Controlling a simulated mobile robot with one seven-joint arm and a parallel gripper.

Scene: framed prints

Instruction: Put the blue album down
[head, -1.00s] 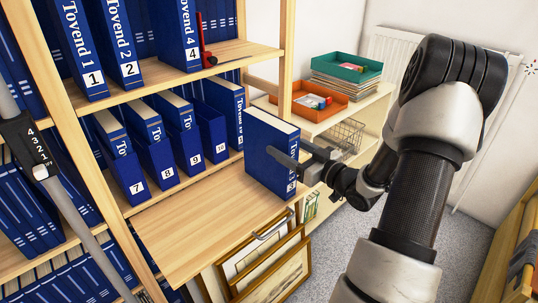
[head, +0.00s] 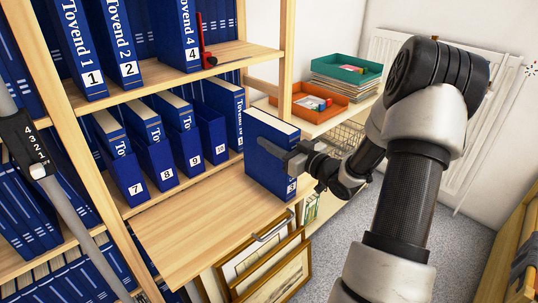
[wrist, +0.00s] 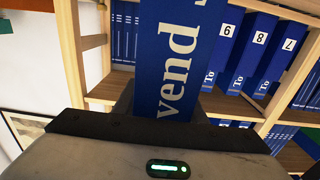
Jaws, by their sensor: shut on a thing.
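The blue album (head: 267,160) is a thick blue binder with cream page edges on top and a label at the foot of its spine. It stands upright at the right end of the wooden pull-out board (head: 195,235). I cannot tell whether its base touches the board. My gripper (head: 297,158) is shut on it from the right, with one dark finger across its broad blue side. In the wrist view the album's blue spine (wrist: 180,50) with white lettering fills the middle, between the jaws.
Several numbered blue binders (head: 157,155) stand on the shelf behind the board. More stand on the shelf above. Orange (head: 318,105) and green (head: 345,67) trays sit on a low shelf behind. Framed prints (head: 270,270) lean below the board, whose left and middle are clear.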

